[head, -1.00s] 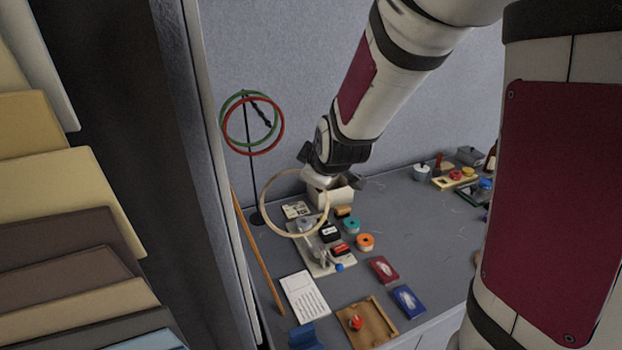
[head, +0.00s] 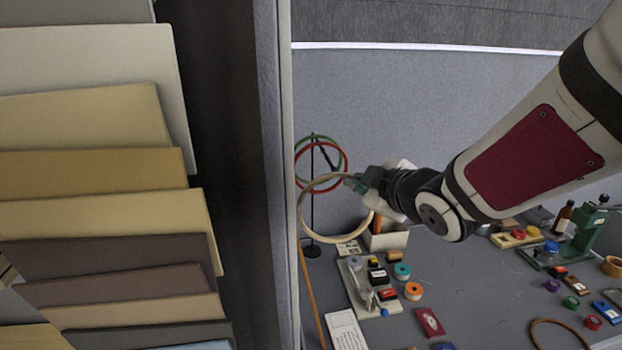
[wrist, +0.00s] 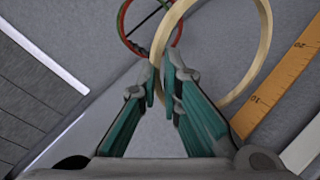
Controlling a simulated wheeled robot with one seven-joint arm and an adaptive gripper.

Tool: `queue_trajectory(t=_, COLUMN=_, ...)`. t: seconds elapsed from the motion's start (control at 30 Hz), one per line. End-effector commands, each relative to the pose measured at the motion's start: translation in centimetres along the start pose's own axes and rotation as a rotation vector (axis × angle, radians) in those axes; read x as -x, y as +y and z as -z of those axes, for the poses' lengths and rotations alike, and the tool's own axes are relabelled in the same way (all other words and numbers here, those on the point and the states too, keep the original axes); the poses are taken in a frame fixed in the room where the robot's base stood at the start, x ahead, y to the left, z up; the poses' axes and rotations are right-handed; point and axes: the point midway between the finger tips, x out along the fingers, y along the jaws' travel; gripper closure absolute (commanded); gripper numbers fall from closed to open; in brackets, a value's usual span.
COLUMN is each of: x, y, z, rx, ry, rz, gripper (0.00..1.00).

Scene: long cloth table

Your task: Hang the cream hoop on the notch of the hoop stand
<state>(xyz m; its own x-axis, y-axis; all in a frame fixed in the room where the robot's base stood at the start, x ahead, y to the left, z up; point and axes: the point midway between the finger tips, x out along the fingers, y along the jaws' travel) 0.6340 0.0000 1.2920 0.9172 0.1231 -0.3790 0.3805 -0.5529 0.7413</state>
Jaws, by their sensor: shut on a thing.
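The cream hoop (head: 303,215) is a large pale ring, held at its rim in the air by my gripper (head: 356,183). In the wrist view the two teal fingers of my gripper (wrist: 164,82) are closed on the rim of the cream hoop (wrist: 266,42). The hoop stand (head: 312,222) is a thin dark pole on a round base at the back left of the table. A green hoop (head: 318,136) and a red hoop (head: 346,160) hang near its top. The cream hoop overlaps the pole in the head view; the gap in depth is unclear. The free notch cannot be made out.
A fabric shelf with a tall grey edge (head: 277,200) stands close at left. A white box (head: 392,240) is below my gripper. Small spools and a scale (head: 358,290) lie nearer. A ruler (wrist: 285,75) shows in the wrist view.

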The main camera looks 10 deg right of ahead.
Motion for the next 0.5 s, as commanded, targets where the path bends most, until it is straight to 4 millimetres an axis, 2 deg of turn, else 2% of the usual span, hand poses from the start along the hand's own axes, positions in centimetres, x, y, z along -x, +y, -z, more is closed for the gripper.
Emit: queue_trajectory(t=0.5, x=-1.2, y=0.3, z=0.2, rx=0.002, ry=0.006, rz=0.001, gripper=1.0)
